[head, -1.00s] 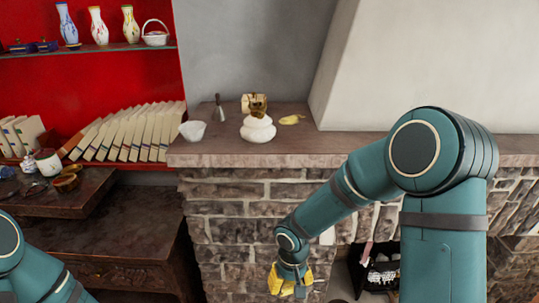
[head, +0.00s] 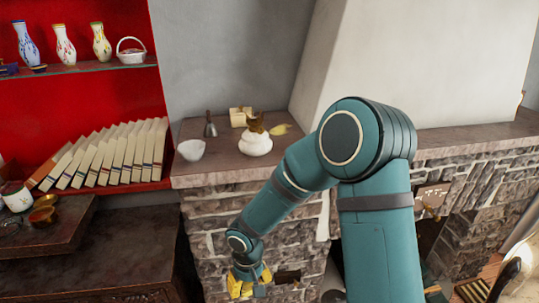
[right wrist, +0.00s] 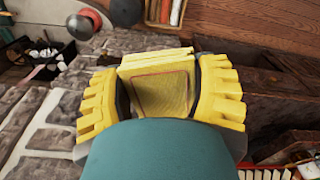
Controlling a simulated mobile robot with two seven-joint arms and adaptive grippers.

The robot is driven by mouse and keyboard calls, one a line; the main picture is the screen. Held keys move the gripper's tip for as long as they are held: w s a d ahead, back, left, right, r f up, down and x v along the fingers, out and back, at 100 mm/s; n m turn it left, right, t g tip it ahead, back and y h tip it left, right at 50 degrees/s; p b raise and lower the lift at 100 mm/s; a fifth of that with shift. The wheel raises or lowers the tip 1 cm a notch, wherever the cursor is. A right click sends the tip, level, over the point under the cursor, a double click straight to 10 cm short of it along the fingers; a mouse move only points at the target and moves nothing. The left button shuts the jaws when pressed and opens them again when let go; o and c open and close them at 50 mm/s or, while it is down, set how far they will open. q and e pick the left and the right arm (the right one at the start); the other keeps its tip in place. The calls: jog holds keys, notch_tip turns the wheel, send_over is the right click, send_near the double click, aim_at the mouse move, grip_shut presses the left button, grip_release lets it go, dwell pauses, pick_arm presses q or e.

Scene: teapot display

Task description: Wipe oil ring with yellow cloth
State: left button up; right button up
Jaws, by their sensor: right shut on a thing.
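My right gripper (head: 248,280) hangs low in front of the brick fireplace in the head view, below the mantel. In the right wrist view its yellow ridged fingers (right wrist: 163,98) are shut on a folded yellow cloth (right wrist: 160,85) with a thin reddish square outline. The cloth is off every surface. I cannot make out an oil ring in either view. My left gripper is out of view.
The stone mantel (head: 215,168) bears a white bowl (head: 191,150), a dark bell (head: 210,126), a rounded white pot (head: 256,144) and a yellow item (head: 280,129). Books (head: 115,155) and vases (head: 65,45) fill red shelves at left. A dark wooden table (head: 45,237) stands lower left.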

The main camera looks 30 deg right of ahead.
notch_tip(320, 180, up, 7)
jog(key=p, duration=0.5)
jog(key=shift+f, duration=0.15)
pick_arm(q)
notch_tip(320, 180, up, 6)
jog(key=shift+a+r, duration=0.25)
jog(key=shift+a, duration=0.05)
pick_arm(e)
jog(key=shift+a+f, duration=0.15)
jog(key=shift+f, duration=0.15)
